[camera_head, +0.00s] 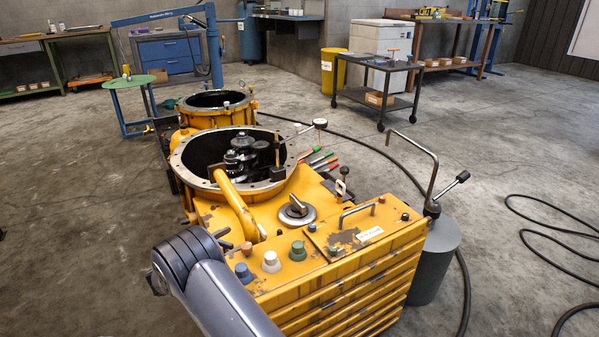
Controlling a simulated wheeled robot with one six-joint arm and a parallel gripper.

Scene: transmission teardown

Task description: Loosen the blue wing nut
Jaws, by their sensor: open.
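A small blue knob-like piece (243,273) stands on the front left edge of the yellow machine's top; it is too small to tell whether it has wings, and no other clear blue nut shows. A white knob (271,262) and a green knob (298,250) stand in a row to its right. The yellow transmission housing (262,206) has a large open round bore with dark gears (243,152) inside. A grey link of my arm reaches up from the bottom, left of the blue piece. My gripper is out of view.
A grey cylinder (434,262) with a bent metal rod stands at the machine's right. A second open yellow housing (211,108) lies behind. A dark cart (379,88) stands further back.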

